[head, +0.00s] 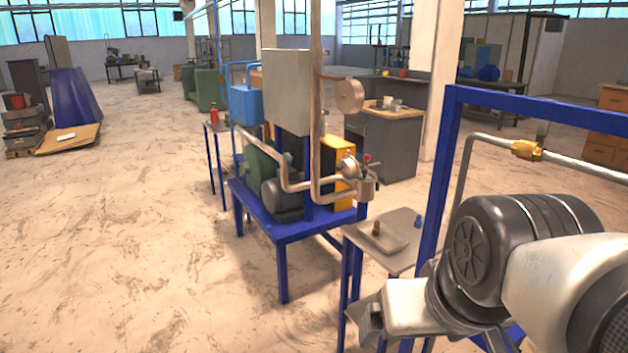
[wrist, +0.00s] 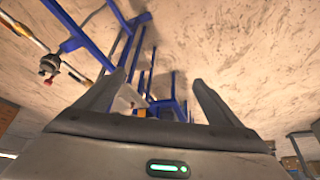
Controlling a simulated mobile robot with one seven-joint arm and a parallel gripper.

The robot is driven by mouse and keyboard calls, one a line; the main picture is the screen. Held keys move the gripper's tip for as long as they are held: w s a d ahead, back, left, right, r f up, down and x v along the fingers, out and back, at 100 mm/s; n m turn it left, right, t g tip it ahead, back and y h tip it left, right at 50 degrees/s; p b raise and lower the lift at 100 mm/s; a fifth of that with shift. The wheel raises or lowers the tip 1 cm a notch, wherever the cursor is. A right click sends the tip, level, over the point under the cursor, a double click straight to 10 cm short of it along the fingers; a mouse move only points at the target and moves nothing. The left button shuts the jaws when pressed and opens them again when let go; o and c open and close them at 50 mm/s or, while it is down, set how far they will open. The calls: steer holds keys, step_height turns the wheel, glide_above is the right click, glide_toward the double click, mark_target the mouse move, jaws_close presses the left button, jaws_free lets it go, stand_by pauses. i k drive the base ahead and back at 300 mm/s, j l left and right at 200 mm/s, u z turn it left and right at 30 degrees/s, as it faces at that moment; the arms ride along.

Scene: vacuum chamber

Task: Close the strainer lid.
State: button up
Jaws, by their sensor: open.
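A small metal pot-like body (head: 366,188), which looks like the strainer, sits at the end of the grey pipes on the pump stand. A round metal piece (head: 348,168), apparently its lid, stands tilted up at its upper left, with a small red part beside it. I cannot tell the hinge. My gripper (head: 372,325) is open and empty at the lower right, well below and in front of the strainer. In the wrist view its two fingers (wrist: 157,88) are spread with nothing between them. A grey fitting with a red tip (wrist: 48,66) shows at the left there, possibly the strainer.
The blue pump stand (head: 283,232) carries a motor, pipes and a grey box (head: 287,90). A small side table (head: 402,262) with a tray stands between it and my arm. A blue frame (head: 440,180) with a brass-fitted pipe (head: 527,150) rises close by. Open floor lies left.

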mark_target(348, 166)
steer(key=i+j, duration=0.1)
steer(key=i, duration=0.35)
steer(key=i+j, duration=0.15)
steer(key=i, duration=0.25)
steer(key=i+j+u, duration=0.1)
steer(key=i, duration=0.25)
steer(key=i+j+u, duration=0.1)
steer(key=i+j, duration=0.15)
steer(key=i, duration=0.15)
steer(key=i+j+u, duration=0.15)
steer(key=i, duration=0.2)
steer(key=i+j, duration=0.15)
steer(key=i, duration=0.15)
steer(key=i+j+z, duration=0.1)
steer(key=i+j, duration=0.05)
steer(key=i, duration=0.1)
